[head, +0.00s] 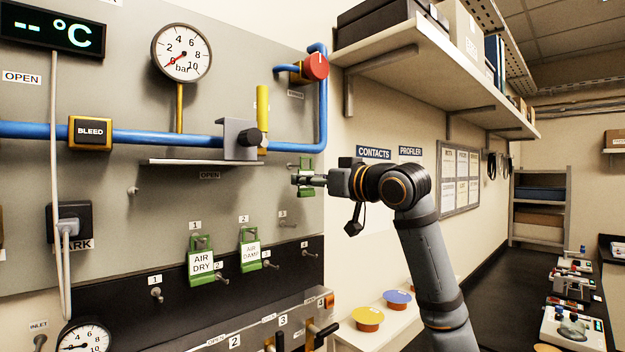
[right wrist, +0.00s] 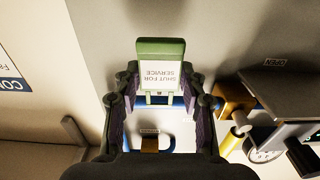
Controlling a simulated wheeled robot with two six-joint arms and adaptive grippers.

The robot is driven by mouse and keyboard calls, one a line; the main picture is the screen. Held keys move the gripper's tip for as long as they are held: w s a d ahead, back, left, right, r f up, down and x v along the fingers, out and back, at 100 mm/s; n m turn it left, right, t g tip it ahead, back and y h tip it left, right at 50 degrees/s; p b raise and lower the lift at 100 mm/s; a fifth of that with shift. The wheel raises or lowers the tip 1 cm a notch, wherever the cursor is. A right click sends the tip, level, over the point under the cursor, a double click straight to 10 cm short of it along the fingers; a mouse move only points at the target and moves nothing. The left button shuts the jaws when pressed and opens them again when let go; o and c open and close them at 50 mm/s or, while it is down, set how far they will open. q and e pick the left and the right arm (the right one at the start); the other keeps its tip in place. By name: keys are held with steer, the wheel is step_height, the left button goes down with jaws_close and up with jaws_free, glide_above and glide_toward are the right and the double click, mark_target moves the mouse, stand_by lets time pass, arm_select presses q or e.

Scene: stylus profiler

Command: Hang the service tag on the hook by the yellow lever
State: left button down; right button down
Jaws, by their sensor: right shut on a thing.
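The service tag is a green tag with a white label reading SHUT FOR SERVICE, seen in the right wrist view (right wrist: 160,50). My right gripper (right wrist: 162,95) is shut on it, with a finger on each side. In the head view, my right gripper (head: 302,179) holds the green tag (head: 306,163) in front of the panel, to the right of and below the yellow lever (head: 262,103). The lever stands upright on the blue pipe beside a grey bracket (head: 236,138). I cannot clearly make out a hook by the lever. My left gripper is not in view.
Two green tags, AIR DRY (head: 202,263) and AIR DAMP (head: 250,256), hang on the lower panel among several pegs. A narrow ledge (head: 205,162) sticks out below the pipe. A red knob (head: 316,67) sits above right; a wall shelf (head: 430,60) overhangs the right.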

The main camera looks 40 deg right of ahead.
steer(key=w+p, duration=0.2)
steer(key=w, duration=0.1)
steer(key=shift+w+a, duration=0.15)
steer(key=shift+w, duration=0.15)
stand_by(0.3)
steer(key=shift+f, duration=0.45)
stand_by(0.3)
steer(key=c, duration=0.7)
jaws_free()
steer(key=shift+s, duration=0.15)
steer(key=shift+c, duration=0.3)
